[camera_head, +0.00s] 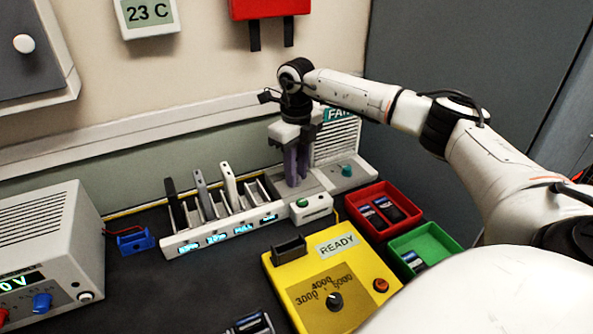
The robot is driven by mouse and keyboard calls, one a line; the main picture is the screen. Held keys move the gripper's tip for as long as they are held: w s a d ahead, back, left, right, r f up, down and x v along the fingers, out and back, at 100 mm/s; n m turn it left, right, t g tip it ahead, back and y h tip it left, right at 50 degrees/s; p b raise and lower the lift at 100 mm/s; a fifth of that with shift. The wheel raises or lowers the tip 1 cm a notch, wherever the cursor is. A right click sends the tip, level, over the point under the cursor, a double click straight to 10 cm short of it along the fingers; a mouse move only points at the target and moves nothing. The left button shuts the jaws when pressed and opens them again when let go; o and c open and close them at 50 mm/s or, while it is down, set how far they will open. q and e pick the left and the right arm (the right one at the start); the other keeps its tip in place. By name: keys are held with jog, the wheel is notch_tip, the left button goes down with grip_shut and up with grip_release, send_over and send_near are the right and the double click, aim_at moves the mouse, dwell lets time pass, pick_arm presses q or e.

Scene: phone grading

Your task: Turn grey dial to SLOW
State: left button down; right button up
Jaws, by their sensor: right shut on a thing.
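The fan unit (336,142) stands at the back, with a teal FAN label (338,114) partly hidden by my arm. A teal knob (346,170) shows on the right of its base. My right gripper (296,182) points down at the left of the base, its fingers shut. The grey dial is hidden between and behind the fingers, where they meet the base. Its pointer and the SLOW mark cannot be seen. My left gripper is not in view.
In front are a yellow READY device (297,275), a red tray (352,198) and a green tray (398,247) with batteries. A power supply (45,250) stands at left.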

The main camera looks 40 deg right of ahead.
jog(key=shift+r, duration=0.1)
jog(key=shift+r+m+p, duration=0.1)
jog(key=shift+m+p, duration=0.7)
jog(key=shift+m, duration=0.2)
jog(key=shift+m+p, duration=0.8)
jog(key=shift+m, duration=0.4)
jog(key=shift+m+p, duration=1.1)
jog(key=shift+m, duration=0.9)
jog(key=shift+w, duration=0.1)
jog(key=o, duration=1)
notch_tip(320, 180, up, 10)
jog(key=shift+r+b, duration=0.1)
jog(key=shift+b, duration=0.35)
